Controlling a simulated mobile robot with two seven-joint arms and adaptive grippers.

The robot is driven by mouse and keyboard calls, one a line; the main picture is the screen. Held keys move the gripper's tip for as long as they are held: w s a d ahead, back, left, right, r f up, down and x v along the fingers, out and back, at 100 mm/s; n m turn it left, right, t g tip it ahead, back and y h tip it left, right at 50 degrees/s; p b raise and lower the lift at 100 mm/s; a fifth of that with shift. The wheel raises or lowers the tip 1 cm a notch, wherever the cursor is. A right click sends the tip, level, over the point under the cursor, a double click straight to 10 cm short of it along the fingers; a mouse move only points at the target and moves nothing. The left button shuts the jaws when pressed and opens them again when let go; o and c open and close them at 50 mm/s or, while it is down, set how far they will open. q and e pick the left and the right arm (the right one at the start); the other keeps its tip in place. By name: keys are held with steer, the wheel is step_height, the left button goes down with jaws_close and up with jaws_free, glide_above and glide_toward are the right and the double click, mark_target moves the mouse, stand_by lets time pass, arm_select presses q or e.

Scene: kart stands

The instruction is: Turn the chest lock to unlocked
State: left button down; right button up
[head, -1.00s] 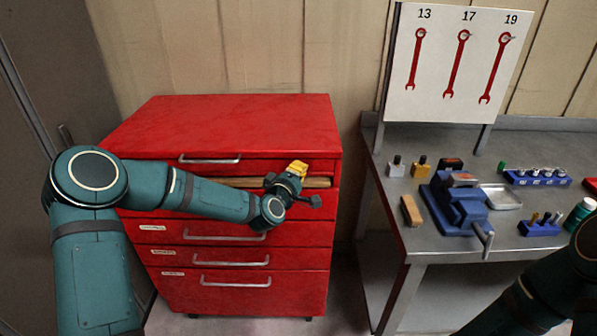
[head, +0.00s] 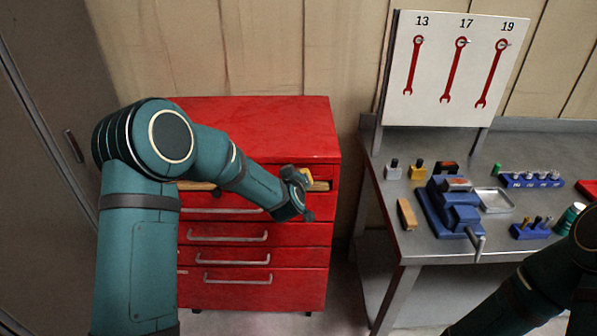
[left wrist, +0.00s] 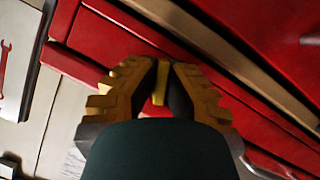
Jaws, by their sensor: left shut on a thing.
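The red tool chest (head: 235,140) stands against the wall, with its drawer fronts facing me. My left gripper (head: 306,175) is at the right part of the upper drawer fronts, near the tan strip. In the left wrist view my left gripper (left wrist: 162,75) has its yellow-and-black fingers close together against the red front. A small yellow piece (left wrist: 160,88) shows between them; I take it to be part of the chest lock. The fingers hide the rest of the lock, so its turned position cannot be read. My right gripper is out of view; only its arm shows at the lower right.
The grey workbench (head: 420,238) stands right of the chest, with a blue vise (head: 458,208), small bottles and blue racks on it. A white wrench board (head: 450,70) stands behind. Metal drawer handles (head: 235,237) stick out below my left gripper.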

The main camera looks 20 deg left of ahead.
arm_select(q)
steer(key=shift+d+r+m+y+p, duration=0.15)
steer(key=shift+m+y+p, duration=0.25)
steer(key=shift+m+p, duration=0.25)
steer(key=shift+m+g+y+p, duration=0.4)
steer(key=shift+m+y+p, duration=0.2)
steer(key=shift+m+p, duration=0.4)
steer(key=shift+f, duration=0.2)
steer(key=c, duration=1.1)
jaws_free()
steer(key=shift+o, duration=0.2)
steer(key=v, duration=1.2)
